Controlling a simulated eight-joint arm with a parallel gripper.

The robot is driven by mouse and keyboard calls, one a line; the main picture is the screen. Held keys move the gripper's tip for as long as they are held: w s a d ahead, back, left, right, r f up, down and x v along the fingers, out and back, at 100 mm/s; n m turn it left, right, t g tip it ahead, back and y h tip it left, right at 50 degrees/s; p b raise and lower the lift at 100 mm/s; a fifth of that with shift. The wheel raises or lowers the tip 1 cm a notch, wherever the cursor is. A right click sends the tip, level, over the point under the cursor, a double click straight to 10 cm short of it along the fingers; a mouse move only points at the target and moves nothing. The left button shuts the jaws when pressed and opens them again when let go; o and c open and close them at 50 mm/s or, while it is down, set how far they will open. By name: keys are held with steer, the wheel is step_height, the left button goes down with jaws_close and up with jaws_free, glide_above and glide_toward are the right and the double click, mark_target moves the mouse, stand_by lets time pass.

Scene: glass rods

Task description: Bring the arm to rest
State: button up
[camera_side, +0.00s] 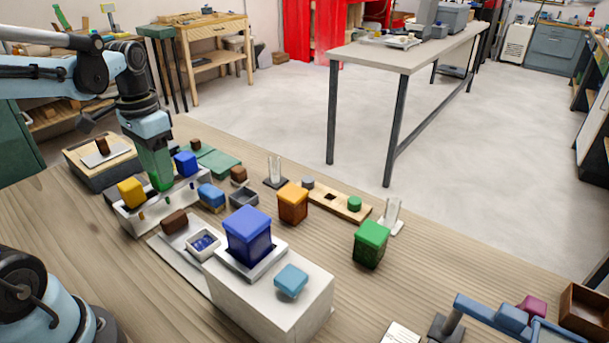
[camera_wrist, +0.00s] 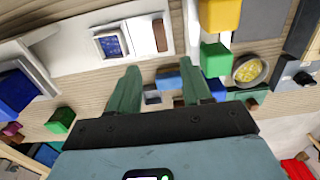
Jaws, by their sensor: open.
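My gripper (camera_side: 159,186) has green fingers and points down over a long white rack (camera_side: 128,222) at the left of the table in the side view. In the wrist view my gripper (camera_wrist: 160,84) has its two fingers spread apart, with nothing held between them. A yellow block (camera_side: 132,192) and a blue block (camera_side: 187,164) stand at the rack on either side of the fingers in the side view. Whether the fingertips touch the rack or hang clear of it, I cannot tell.
A large blue lidded container (camera_side: 248,236) stands on a white block (camera_side: 243,293). An orange container (camera_side: 293,204) and a green container (camera_side: 371,244) stand to its right. Clear upright pieces (camera_side: 275,169) stand on small bases. The table's near middle right is mostly free.

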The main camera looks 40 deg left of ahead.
stand_by(0.3)
steer(key=w+d+t, duration=0.1)
steer(key=d+t, duration=0.6)
steer(key=d, duration=0.5)
steer(key=shift+w+f, duration=0.25)
steer(key=shift+f, duration=0.1)
